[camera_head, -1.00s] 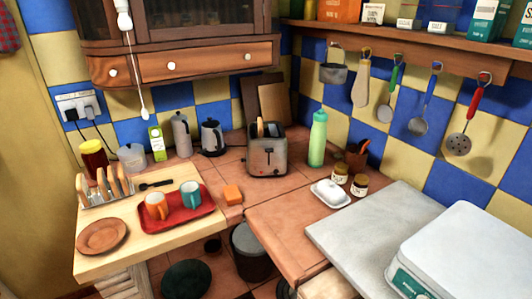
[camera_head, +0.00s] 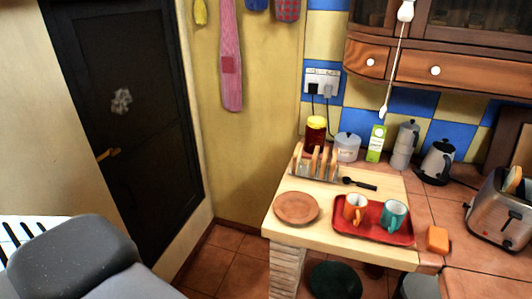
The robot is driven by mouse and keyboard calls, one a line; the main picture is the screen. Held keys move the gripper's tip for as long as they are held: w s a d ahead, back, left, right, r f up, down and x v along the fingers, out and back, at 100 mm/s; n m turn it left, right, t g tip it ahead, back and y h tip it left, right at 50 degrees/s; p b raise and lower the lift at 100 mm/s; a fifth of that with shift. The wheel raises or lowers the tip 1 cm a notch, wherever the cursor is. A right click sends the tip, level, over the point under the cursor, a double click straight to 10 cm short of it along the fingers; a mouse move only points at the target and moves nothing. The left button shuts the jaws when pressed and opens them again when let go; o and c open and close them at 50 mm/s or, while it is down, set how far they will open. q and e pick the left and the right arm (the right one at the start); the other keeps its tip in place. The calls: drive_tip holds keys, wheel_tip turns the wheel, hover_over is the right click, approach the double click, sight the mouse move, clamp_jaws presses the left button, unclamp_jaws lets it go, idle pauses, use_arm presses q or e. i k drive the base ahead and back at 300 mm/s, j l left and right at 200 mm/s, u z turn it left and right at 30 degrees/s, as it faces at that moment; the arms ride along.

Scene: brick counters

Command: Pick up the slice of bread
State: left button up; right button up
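Several slices of bread (camera_head: 316,161) stand upright in a metal toast rack (camera_head: 303,173) on the wooden counter top (camera_head: 343,190). More bread (camera_head: 514,180) sticks out of the top of the silver toaster (camera_head: 493,212) at the right edge of the view. Neither of my grippers is in view. A grey rounded part of my own body shows at the bottom left, well apart from the bread.
A terracotta plate (camera_head: 297,208) lies in front of the rack. A red tray (camera_head: 383,232) with an orange mug (camera_head: 354,208) and a teal mug (camera_head: 393,214) is to its right. A dark door (camera_head: 120,120) is at left. Floor (camera_head: 225,255) left of the counter is clear.

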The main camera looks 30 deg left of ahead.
sight(297, 155)
drive_tip(key=i+u, duration=0.2)
drive_tip(key=u, duration=0.3)
drive_tip(key=i+l+u, duration=0.15)
drive_tip(key=u, duration=0.3)
